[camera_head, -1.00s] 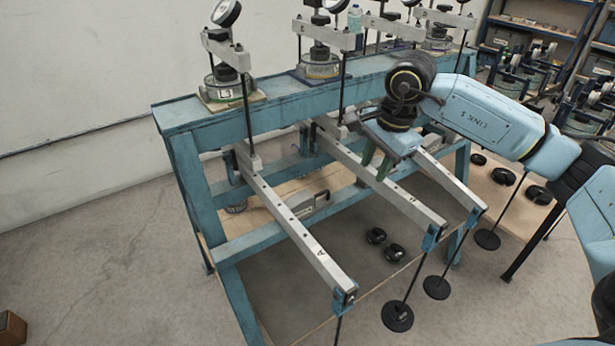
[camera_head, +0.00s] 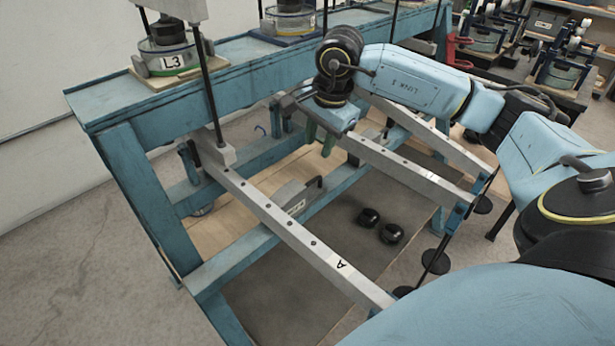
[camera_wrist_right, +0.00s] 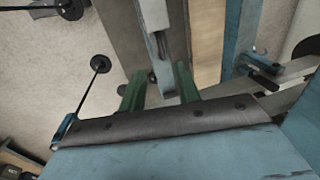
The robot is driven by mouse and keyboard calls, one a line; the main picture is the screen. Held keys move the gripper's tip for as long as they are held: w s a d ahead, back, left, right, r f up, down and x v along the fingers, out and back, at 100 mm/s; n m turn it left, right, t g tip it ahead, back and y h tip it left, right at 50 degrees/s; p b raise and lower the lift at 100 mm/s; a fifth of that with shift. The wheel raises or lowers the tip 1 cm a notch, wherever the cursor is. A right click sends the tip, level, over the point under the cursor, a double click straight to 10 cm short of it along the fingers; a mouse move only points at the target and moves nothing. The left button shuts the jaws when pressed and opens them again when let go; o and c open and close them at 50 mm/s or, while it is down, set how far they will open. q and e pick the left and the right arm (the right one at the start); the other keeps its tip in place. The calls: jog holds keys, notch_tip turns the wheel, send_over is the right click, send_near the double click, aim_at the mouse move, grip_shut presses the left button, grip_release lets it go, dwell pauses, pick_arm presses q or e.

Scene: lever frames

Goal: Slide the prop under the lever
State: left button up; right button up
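A long grey lever marked A (camera_head: 290,230) slopes toward the lower right in the head view. Two more grey levers run beyond it, a middle one (camera_head: 405,170) and a far one (camera_head: 437,140). A grey block with a black handle, likely the prop (camera_head: 293,200), lies low in the frame between lever A and the middle lever. It seems to show at the right in the wrist view (camera_wrist_right: 285,72). My right gripper (camera_head: 319,139) points down beside the middle lever, its green fingers apart and no object clearly held. In the wrist view its fingers (camera_wrist_right: 160,85) straddle a grey bar in line. My left gripper is out of view.
The blue frame's top beam (camera_head: 230,70) and side post (camera_head: 150,200) enclose the levers. Black round weights (camera_head: 380,225) lie on the dark floor mat below. Hanging rods with discs (camera_head: 435,262) stand near the lever ends. Open floor lies left.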

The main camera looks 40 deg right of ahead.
aim_at(277, 204)
jog(key=f, duration=0.3)
jog(key=w+f, duration=0.1)
jog(key=f, duration=0.3)
jog(key=w+f, duration=0.1)
jog(key=f, duration=0.2)
jog(key=shift+a+f, duration=0.15)
jog(key=shift+f, duration=0.25)
jog(key=shift+w+f+b, duration=0.15)
jog(key=shift+f+b, duration=0.15)
jog(key=shift+f, duration=0.2)
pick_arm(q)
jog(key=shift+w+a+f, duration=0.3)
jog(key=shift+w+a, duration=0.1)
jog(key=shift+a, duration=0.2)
pick_arm(e)
jog(key=c, duration=0.7)
grip_shut()
jog(key=a, duration=0.6)
jog(key=s+a, duration=0.1)
jog(key=a, duration=0.3)
jog(key=shift+b, duration=0.3)
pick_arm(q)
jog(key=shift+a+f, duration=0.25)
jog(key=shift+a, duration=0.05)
pick_arm(e)
jog(key=shift+a, duration=0.25)
